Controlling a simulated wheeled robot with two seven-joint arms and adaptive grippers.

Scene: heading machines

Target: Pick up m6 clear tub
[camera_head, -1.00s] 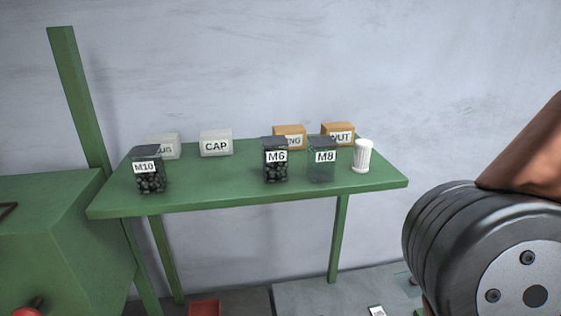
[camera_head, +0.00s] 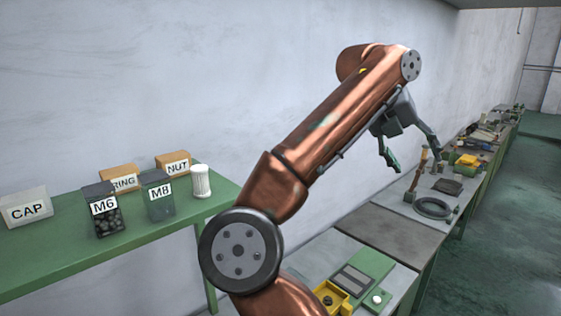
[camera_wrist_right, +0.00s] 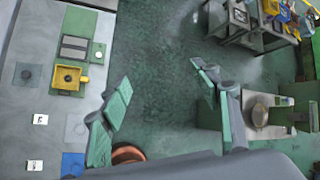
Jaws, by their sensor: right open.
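The M6 clear tub (camera_head: 104,212), with a dark lid, a white M6 label and dark parts inside, stands upright on the green shelf table (camera_head: 130,238) at the left of the head view. The M8 clear tub (camera_head: 158,196) stands just to its right. My right gripper (camera_head: 413,166) is open and empty, high to the right, well away from the tub. In the right wrist view, its spread fingers (camera_wrist_right: 165,120) have only floor between them, and the M6 tub is not seen there. My left gripper is not in view.
Behind the tubs stand a CAP box (camera_head: 26,209), a RING box (camera_head: 119,179) and a NUT box (camera_head: 173,163). A white ribbed container (camera_head: 201,181) is near the shelf's right end. A bench with a yellow tray (camera_head: 331,297) and a black ring (camera_head: 433,208) runs right.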

